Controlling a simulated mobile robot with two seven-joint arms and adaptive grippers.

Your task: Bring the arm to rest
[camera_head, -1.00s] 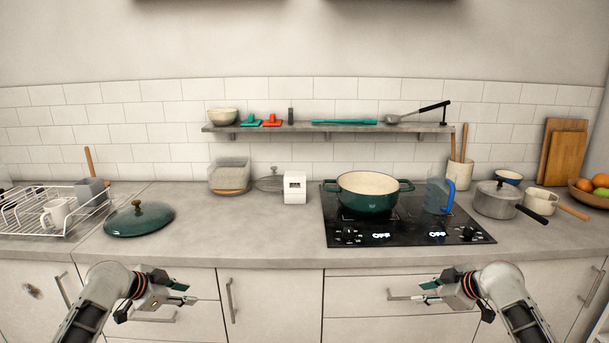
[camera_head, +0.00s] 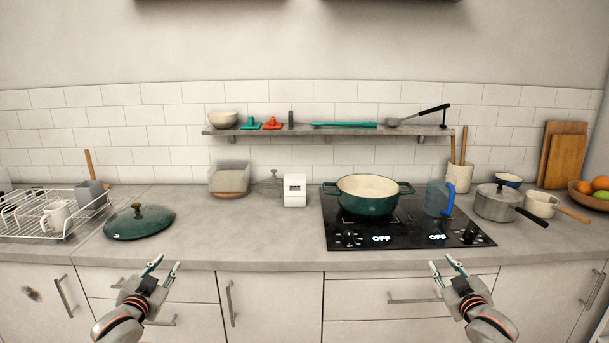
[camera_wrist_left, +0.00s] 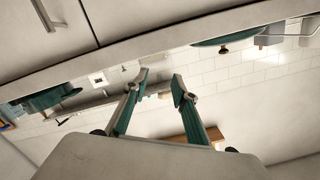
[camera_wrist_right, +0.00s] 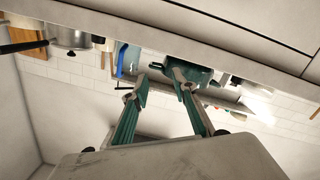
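My left gripper (camera_head: 163,268) is in front of the counter's front edge in the head view, below the green lid, with its fingers pointing up and apart. Its two fingers also show in the left wrist view (camera_wrist_left: 160,88), with nothing between them. My right gripper (camera_head: 445,265) is in front of the drawers below the cooktop, its fingers apart and empty. In the right wrist view the fingers (camera_wrist_right: 158,88) are spread with nothing held. Neither gripper touches anything that I can see.
The wire rack (camera_head: 40,232) with a mug (camera_head: 55,215) stands at the left of the counter. The green lid (camera_head: 139,223) lies beside it. A green pot (camera_head: 367,202) and a blue-handled jug (camera_head: 437,199) stand on the cooktop (camera_head: 400,238). The counter's middle front (camera_head: 260,240) is clear.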

